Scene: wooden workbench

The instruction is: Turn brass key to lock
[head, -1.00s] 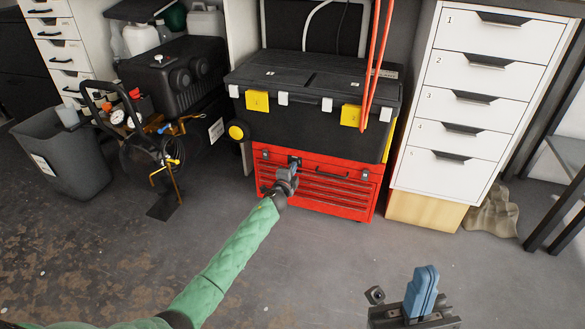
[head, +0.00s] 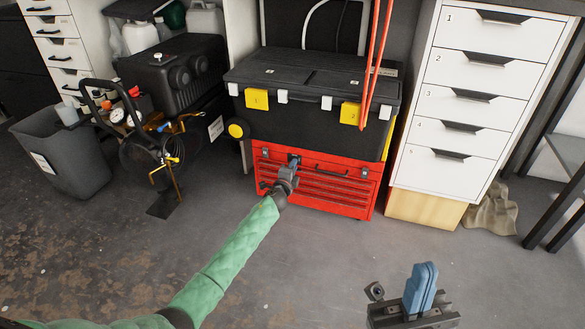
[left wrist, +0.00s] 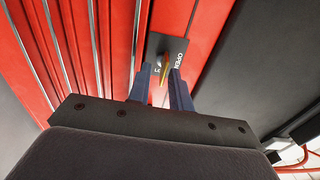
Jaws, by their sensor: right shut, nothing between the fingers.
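The brass key (left wrist: 164,66) shows in the left wrist view as a thin yellow strip at a black lock plate (left wrist: 156,46) on the red tool chest (head: 325,205). The plate carries a white word that reads "OPEN". My left gripper (left wrist: 162,70) has its dark blue fingertips on either side of the key, with a gap between them. In the head view my left gripper (head: 292,163) is at the chest's upper front and hides the key. My right gripper (head: 422,278) is at the lower right with its blue fingers together, empty and away from the chest.
A black toolbox (head: 310,100) with yellow latches stands on the red chest. White numbered drawers (head: 470,80) stand to the right. A compressor (head: 175,75) and a grey bin (head: 62,155) are to the left. The floor in front is clear.

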